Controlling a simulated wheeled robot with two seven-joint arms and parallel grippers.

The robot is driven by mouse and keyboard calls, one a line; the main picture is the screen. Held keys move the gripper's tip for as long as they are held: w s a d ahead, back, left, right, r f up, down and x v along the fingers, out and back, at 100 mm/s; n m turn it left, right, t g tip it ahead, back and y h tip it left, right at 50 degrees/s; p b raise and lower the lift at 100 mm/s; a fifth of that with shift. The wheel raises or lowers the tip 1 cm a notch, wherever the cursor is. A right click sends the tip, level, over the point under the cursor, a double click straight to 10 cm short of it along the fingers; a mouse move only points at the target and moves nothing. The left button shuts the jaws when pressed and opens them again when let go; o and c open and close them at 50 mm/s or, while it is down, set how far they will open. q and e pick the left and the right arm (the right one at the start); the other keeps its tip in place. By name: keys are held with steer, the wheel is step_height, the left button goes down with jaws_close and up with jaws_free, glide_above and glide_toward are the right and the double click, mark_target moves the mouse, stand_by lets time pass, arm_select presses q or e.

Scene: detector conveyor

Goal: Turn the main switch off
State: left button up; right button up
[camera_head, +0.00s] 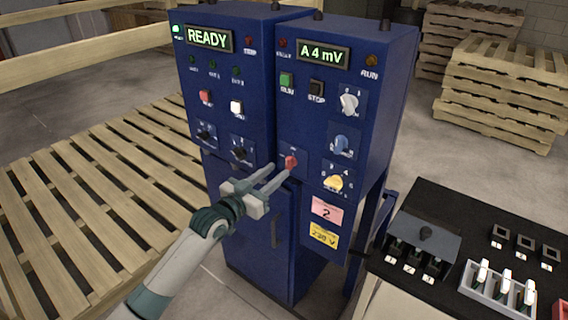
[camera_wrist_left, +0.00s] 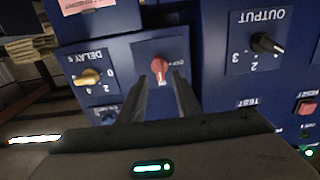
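The main switch, a red rotary knob (camera_head: 291,161) on a blue plate, sits low on the right blue cabinet (camera_head: 318,110). In the left wrist view the red knob (camera_wrist_left: 160,68) shows upside down, just beyond the fingertips. My left gripper (camera_head: 274,178) is in front of the cabinets, its two fingers apart and pointing at the knob. In the left wrist view the fingers (camera_wrist_left: 158,88) stand open with nothing between them, and a small gap to the knob seems to remain. My right gripper is not in view.
The left cabinet reads READY (camera_head: 208,39) and the right reads A 4 mV (camera_head: 323,54). A yellow knob (camera_head: 334,182) and a black knob (camera_head: 240,153) flank the red one. A black bench with switches (camera_head: 445,220) stands right. Pallets (camera_head: 90,200) lie left.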

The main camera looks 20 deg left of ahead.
mark_target(286, 164)
arm_select(q)
steer(key=shift+p+x, duration=0.35)
steer(key=shift+x, duration=2.1)
steer(key=c, duration=0.7)
